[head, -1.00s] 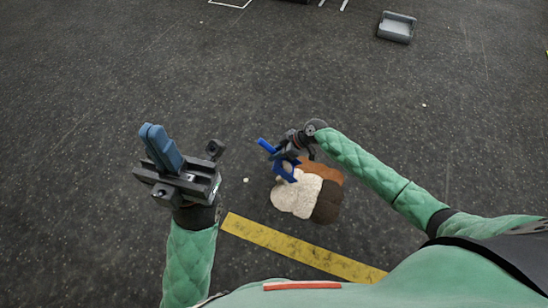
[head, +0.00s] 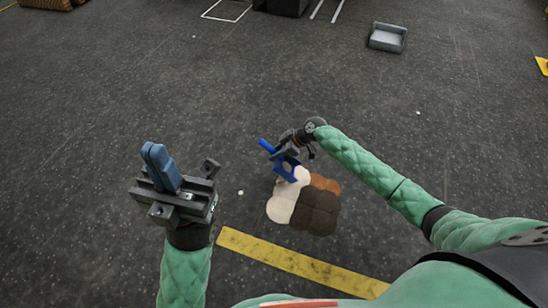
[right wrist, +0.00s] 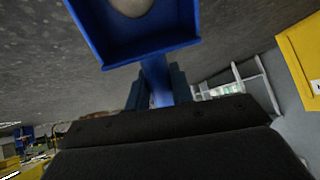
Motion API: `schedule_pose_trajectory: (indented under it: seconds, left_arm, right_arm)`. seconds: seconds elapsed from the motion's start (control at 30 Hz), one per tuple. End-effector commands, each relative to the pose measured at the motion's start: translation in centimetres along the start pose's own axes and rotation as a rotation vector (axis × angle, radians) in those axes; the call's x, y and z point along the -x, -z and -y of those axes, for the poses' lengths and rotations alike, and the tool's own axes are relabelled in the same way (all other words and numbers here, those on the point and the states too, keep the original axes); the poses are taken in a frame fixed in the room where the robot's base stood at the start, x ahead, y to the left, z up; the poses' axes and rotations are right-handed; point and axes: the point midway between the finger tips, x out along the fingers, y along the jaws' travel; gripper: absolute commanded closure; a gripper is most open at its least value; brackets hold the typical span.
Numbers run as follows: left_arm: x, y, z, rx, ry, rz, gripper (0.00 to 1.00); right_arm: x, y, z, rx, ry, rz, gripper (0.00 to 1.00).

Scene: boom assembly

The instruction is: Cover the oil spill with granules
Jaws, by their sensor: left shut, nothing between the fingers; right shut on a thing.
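A lumpy patch lies on the dark floor, with cream granules (head: 284,206) on its left, an orange-brown part (head: 325,184) at the upper right and a dark brown part (head: 316,213) at the lower right. My right gripper (head: 287,150) is shut on the handle of a blue scoop (head: 285,168), over the patch's upper left edge. In the right wrist view the scoop (right wrist: 150,50) fills the top centre, with a pale rounded mass (right wrist: 130,6) partly visible in it. My left gripper (head: 158,160) is shut and empty, left of the patch.
A yellow floor stripe (head: 300,264) runs in front of the patch. A small pale speck (head: 241,192) lies left of it. A grey open bin (head: 387,38) stands far off at the upper right. The floor between is clear.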

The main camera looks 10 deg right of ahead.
Motion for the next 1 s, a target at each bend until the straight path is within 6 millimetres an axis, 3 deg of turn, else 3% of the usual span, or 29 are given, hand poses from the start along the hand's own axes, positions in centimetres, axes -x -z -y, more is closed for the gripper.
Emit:
schedule_pose_trajectory:
  seconds: [0.2,1.0]
  left_arm:
    - [0.8,-0.1,-0.1,-0.004,-0.009,0.008,1.00]
    - [-0.3,0.0,0.1,0.001,0.003,-0.003,1.00]
  right_arm:
    - [0.3,-0.1,-1.3,0.000,-0.002,-0.001,1.00]
    - [3.5,-3.2,0.1,0.000,-0.001,0.001,1.00]
